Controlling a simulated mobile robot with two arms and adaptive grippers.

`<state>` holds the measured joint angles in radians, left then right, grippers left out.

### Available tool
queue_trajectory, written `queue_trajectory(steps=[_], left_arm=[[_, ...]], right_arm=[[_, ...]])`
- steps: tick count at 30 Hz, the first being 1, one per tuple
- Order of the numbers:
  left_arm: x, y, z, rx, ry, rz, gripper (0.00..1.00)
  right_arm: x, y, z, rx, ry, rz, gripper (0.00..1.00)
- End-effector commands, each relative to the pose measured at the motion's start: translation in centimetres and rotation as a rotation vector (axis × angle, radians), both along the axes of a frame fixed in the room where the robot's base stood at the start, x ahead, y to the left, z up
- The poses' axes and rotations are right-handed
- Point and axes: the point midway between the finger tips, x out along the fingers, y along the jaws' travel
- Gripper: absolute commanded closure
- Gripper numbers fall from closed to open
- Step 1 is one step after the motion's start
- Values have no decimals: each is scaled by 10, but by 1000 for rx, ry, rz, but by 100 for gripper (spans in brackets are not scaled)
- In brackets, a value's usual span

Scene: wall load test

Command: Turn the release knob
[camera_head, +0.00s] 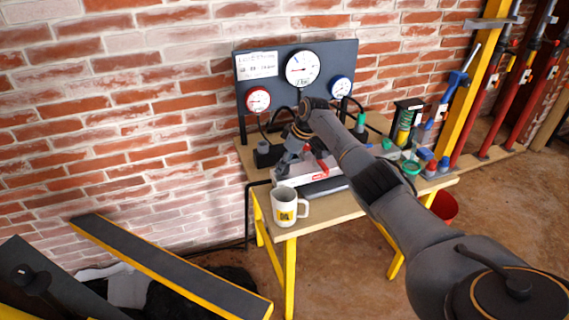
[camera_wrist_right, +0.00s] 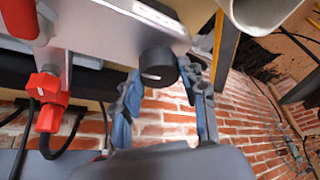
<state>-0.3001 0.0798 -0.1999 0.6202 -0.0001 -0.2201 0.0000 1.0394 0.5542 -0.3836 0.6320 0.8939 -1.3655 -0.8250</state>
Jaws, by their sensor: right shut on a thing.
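The release knob (camera_wrist_right: 157,66) is a short black cylinder with a white mark, on the edge of a silver pump unit (camera_wrist_right: 100,28). In the right wrist view the fingers of my right gripper (camera_wrist_right: 162,82) are on either side of the knob and shut on it. In the head view the same silver unit (camera_head: 310,175) sits on the workbench, with my right gripper (camera_head: 282,168) at its left end. The knob is hidden there by the gripper. My left gripper is not in view.
A white mug (camera_head: 285,207) stands at the bench's front left corner, close to my right gripper. A gauge panel (camera_head: 300,85) stands behind. Bottles and tools (camera_head: 405,125) crowd the bench's right side. A red hose fitting (camera_wrist_right: 45,85) is beside the knob.

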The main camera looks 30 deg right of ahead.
Motion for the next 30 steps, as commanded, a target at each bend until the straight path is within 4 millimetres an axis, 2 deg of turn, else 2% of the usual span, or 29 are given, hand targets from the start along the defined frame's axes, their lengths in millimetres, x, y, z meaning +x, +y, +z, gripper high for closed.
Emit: queue_trajectory(steps=[3,4,6,7,16,20,23,30], left_arm=[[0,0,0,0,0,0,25],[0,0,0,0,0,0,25],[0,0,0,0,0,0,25],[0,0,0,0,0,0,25],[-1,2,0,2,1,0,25],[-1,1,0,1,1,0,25],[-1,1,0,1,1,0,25],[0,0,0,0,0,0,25]], right_arm=[[0,0,0,-1,-1,1,89],[0,0,0,-1,-1,1,52],[0,0,0,-1,-1,1,37],[0,0,0,-1,-1,1,35],[0,0,1,-1,0,0,35],[-3,-3,9,-1,-2,-2,35],[-7,-6,22,-2,-3,1,35],[-24,-17,71,-3,-3,0,35]])
